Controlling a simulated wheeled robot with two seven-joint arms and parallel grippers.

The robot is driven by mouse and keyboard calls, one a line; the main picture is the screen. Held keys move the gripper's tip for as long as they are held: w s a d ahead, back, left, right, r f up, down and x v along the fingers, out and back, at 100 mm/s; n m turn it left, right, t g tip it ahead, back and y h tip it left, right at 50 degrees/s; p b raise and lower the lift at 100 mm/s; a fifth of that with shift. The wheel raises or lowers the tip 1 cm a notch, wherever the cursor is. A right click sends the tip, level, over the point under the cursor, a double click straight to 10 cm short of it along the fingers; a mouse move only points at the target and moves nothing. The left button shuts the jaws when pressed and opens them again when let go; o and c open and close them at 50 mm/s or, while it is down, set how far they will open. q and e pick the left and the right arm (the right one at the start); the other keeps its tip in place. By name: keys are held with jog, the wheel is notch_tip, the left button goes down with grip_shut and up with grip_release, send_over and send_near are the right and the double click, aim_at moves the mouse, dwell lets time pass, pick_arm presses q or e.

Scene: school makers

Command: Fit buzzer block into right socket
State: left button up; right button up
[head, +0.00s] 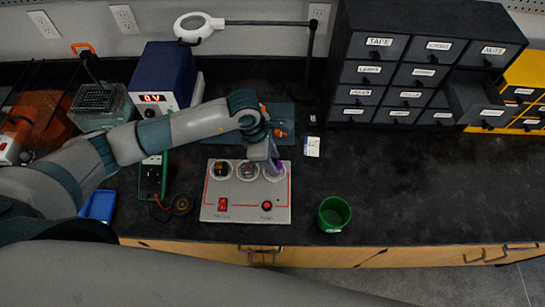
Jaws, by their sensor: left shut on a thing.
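The grey panel (245,208) lies on the black bench. It has a row of three round sockets along its far edge, with a red switch and a red button nearer the front. My left gripper (276,168) points down at the right socket (274,176). It is shut on a small purple block (279,165), which I take to be the buzzer block. The gripper hides much of the block, and I cannot tell whether it is inside the socket or just above it. The left socket (220,169) holds a dark and orange piece; the middle socket (247,171) also looks filled. My right gripper is out of view.
A green cup (334,214) stands right of the panel, near the bench's front edge. A green multimeter (153,178) lies to the left. A magnifier lamp (198,27) and a dark drawer cabinet (405,65) stand behind. The bench on the right is clear.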

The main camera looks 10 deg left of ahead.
pick_arm(q)
jog(key=shift+f+b, duration=0.3)
jog(key=shift+f, duration=0.55)
jog(key=shift+b, duration=0.3)
dwell(0.5)
jog(key=shift+b, duration=0.3)
dwell(0.4)
dwell(0.3)
jog(key=shift+f+b, duration=0.55)
